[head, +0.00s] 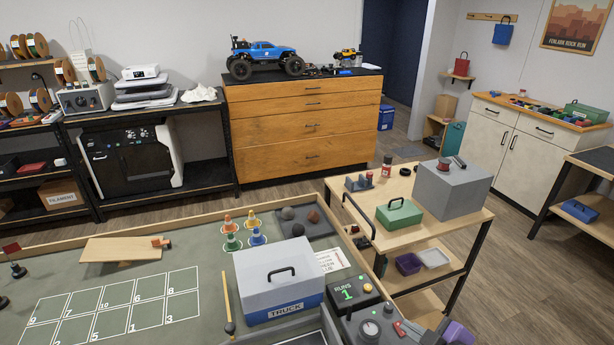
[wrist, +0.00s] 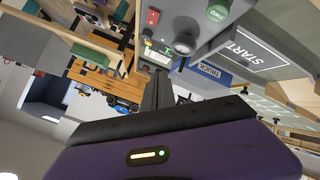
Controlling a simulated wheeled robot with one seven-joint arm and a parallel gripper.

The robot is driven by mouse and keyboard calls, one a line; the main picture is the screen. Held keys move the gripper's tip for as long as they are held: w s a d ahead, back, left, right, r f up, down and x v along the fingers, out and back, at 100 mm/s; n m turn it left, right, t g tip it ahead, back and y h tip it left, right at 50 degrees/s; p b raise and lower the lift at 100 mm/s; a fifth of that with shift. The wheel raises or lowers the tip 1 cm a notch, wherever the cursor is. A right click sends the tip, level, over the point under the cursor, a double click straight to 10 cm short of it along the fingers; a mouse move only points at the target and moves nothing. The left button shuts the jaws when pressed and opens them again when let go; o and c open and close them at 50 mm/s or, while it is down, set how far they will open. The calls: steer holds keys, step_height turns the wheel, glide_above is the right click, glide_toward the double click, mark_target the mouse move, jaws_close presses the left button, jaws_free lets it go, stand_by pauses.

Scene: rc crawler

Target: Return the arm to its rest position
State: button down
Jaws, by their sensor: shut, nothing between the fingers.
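My gripper (wrist: 160,78) shows in the wrist view as dark fingers closed together in front of its purple housing, with nothing between them. The wrist view is strongly tilted, with the control panel's knob and buttons beyond the fingertips. In the head view, purple parts of my arm show at the bottom right, beside the control panel; the fingertips cannot be made out there.
A grey TRUCK box (head: 278,280) stands on the green table with cones (head: 257,237) behind it. The RUNS control panel (head: 352,300) is close to my arm. A wooden cart (head: 400,187) carries a green case (head: 399,214) and a grey box (head: 451,189). Floor is clear at right.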

steer(key=s+a+r+m+t+h+b, duration=0.1)
steer(key=s+r+m, duration=0.1)
steer(key=s, duration=1)
steer(key=s+a+r+m+t+h+b, duration=0.1)
steer(key=s+m, duration=0.4)
steer(key=s, duration=0.8)
steer(key=s+a+r+m+t+h+b, duration=0.1)
steer(key=s+r+m+t+b, duration=0.1)
steer(key=s, duration=1)
steer(key=shift+s+a+r+m, duration=0.2)
steer(key=shift+r+m, duration=0.1)
steer(key=shift+m, duration=0.6)
steer(key=shift+a, duration=0.15)
